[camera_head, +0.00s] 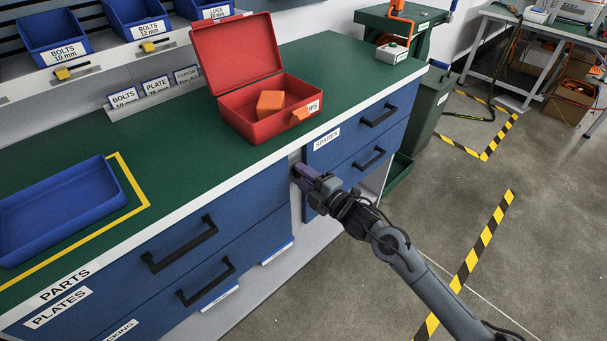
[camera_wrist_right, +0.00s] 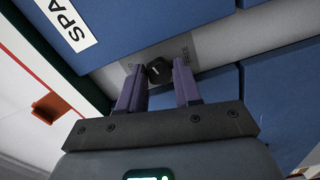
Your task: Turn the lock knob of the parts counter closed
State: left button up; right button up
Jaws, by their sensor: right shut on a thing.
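The parts counter (camera_head: 229,155) has a green top, a white front edge and blue drawers. Its lock knob (camera_wrist_right: 158,71) is small, round and black with a short white mark. It sits on the grey upright strip between two blue drawer stacks. My right gripper (camera_head: 300,174) reaches that strip from the right in the head view and hides the knob there. In the right wrist view my right gripper's two purple-grey fingers (camera_wrist_right: 159,78) are on either side of the knob, shut on it. My left gripper is not in view.
An open red box (camera_head: 259,123) with an orange block (camera_head: 270,103) stands on the counter above my right gripper. A blue tray (camera_head: 60,207) lies at the left. Black drawer handles (camera_head: 180,246) stick out from the front. The floor at the right is mostly free.

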jog(key=n+p, duration=0.1)
jog(key=n, duration=0.3)
jog(key=shift+n, duration=0.3)
jog(key=shift+f, duration=0.1)
dwell(0.4)
jog(key=o, duration=1)
jog(key=shift+o, duration=0.2)
